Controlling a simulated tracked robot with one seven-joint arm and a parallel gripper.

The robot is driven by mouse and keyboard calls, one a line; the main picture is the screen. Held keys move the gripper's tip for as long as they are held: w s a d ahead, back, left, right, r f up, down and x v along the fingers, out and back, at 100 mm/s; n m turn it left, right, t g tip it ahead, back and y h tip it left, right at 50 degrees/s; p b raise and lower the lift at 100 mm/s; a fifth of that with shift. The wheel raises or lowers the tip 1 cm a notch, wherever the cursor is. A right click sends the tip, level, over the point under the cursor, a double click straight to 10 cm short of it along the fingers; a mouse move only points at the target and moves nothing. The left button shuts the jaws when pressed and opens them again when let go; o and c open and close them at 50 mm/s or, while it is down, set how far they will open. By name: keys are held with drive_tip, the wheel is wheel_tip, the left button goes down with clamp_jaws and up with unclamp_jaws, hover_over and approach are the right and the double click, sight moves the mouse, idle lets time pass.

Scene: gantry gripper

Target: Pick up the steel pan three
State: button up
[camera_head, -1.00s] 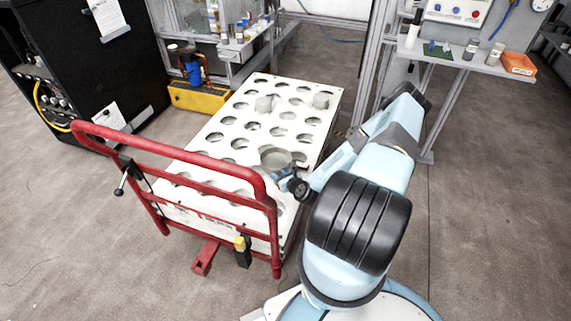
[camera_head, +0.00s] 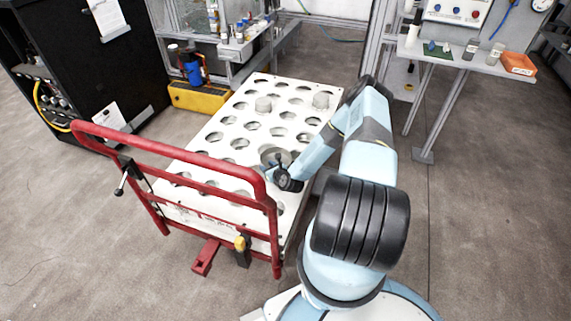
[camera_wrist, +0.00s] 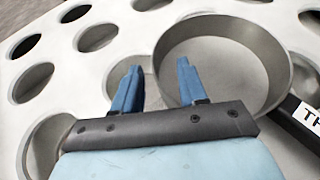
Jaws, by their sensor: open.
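The steel pan (camera_head: 270,154) is a round grey pan lying on the white perforated top of the cart (camera_head: 215,150). In the wrist view the pan (camera_wrist: 225,62) is to the right, and its dark handle (camera_wrist: 300,108) runs off the right edge with a white label beginning "TH". My gripper (camera_head: 276,167) is over the near part of the pan. In the wrist view my gripper (camera_wrist: 157,72) is open, with its two blue fingers apart. The right finger overlaps the pan's left side, and the left finger is outside the pan. I cannot tell whether a finger touches the rim.
A red rail (camera_head: 170,150) rises at the cart's near side. A shelf with small items (camera_head: 470,55) is at the right. Open floor lies at the right.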

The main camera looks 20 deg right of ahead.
drive_tip(key=shift+w+f, duration=0.2)
drive_tip(key=shift+w, duration=0.25)
drive_tip(key=shift+c, duration=0.3)
drive_tip(key=shift+a, duration=0.1)
clamp_jaws()
drive_tip(key=shift+s, duration=0.1)
